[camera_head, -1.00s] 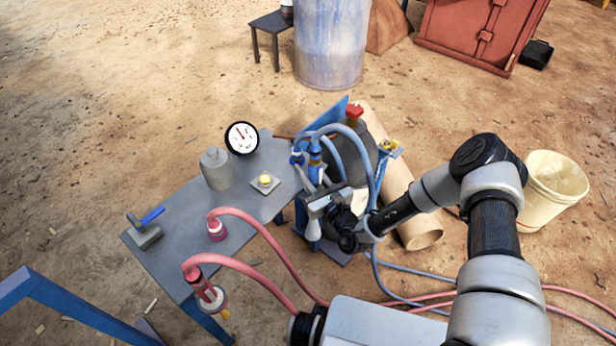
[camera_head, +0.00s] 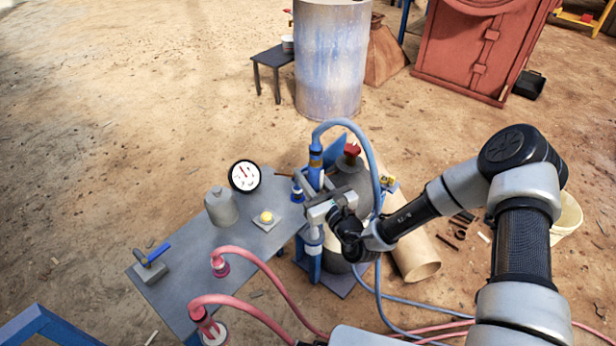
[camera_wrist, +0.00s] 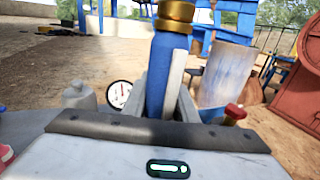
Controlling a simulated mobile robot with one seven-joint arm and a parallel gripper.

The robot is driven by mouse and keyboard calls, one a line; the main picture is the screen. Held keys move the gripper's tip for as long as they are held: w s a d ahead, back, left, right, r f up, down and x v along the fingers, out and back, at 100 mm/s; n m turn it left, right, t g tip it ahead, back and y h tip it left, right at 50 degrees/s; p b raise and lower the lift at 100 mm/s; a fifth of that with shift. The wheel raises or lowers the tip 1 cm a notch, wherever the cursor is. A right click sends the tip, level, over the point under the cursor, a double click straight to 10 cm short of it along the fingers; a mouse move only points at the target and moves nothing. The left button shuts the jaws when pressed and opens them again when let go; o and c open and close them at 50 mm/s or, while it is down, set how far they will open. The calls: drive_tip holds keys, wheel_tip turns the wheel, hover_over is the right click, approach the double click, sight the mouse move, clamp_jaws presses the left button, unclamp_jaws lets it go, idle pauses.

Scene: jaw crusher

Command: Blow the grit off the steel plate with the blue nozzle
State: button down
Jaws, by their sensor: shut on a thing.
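The blue nozzle (camera_head: 315,175) stands roughly upright in my gripper (camera_head: 318,207), with a pale blue hose arching from its top. In the wrist view the nozzle (camera_wrist: 167,75) shows as a blue cylinder with gold rings, between the fingers of my gripper (camera_wrist: 163,108), which is shut on it. The nozzle's lower end is hidden in both views. A small grey square plate (camera_head: 256,223) with a round yellow piece on it lies on the grey table, left of my gripper and apart from it. I cannot make out grit at this size.
The table (camera_head: 195,255) also bears a round gauge (camera_head: 244,176), a grey bottle-shaped thing (camera_head: 221,207), a blue-handled block (camera_head: 150,266) and two red-hosed fittings. A dark red-topped vessel (camera_head: 350,180) stands close behind my gripper. A cardboard-coloured tube (camera_head: 418,265) lies to the right.

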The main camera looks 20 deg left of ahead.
wheel_tip(320, 180, up, 12)
drive_tip(key=p, duration=1.1)
